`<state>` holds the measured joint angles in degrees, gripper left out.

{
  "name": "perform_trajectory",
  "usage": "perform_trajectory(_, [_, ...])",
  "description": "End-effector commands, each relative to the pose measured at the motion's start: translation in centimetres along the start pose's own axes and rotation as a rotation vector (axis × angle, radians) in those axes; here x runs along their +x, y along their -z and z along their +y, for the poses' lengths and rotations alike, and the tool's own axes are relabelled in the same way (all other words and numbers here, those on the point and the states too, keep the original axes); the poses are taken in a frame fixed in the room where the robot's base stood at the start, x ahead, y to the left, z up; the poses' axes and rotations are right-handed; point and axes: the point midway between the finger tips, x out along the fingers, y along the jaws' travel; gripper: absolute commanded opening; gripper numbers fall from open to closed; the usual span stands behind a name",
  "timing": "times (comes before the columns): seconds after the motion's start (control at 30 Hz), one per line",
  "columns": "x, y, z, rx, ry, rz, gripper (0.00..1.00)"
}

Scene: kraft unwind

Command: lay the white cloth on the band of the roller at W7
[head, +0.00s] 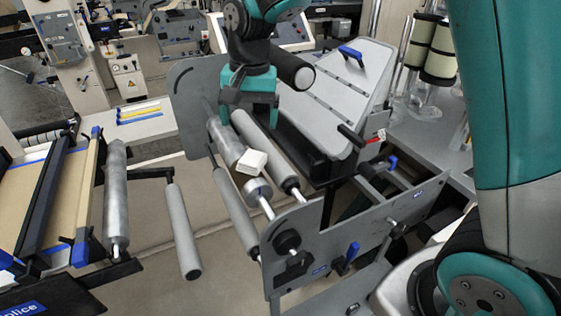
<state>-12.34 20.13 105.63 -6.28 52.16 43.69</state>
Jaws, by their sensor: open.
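The white cloth (252,162) is a small folded pad. It lies on top of a grey metal roller (226,142), near that roller's front end, just behind a paler ring (257,187). No W7 mark can be read, so I cannot tell which roller bears that name. My gripper (249,116) is teal, points down and is open and empty. It is above and behind the cloth, apart from it, over the rollers. Its fingertips partly cover the roller's far part.
Other grey rollers stand close on both sides, one on the right (268,150) and one on the left (236,212). Grey side plates (340,235) frame the rollers. A sloped grey panel (335,95) with a blue handle rises at the right.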

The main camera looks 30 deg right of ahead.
Motion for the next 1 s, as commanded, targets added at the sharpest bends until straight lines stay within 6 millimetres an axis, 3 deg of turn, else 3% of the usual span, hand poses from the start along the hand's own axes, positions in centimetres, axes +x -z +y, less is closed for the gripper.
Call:
perform_trajectory(0.03, [-1.5,-3.0,0.9,-0.130,0.034,-0.004,0.86])
perform_trajectory(0.2, [-3.5,-13.3,4.0,-0.600,0.160,-0.014,0.86])
perform_trajectory(0.3, [-3.7,-18.2,5.8,-0.819,0.227,-0.008,0.86])
perform_trajectory(0.4, [-3.5,-21.7,7.1,-0.969,0.275,0.000,0.86])
perform_trajectory(0.57, [-3.2,-23.9,7.8,-1.066,0.307,0.006,0.86])
perform_trajectory(1.0, [-3.2,-23.9,7.8,-1.068,0.307,0.005,0.86])
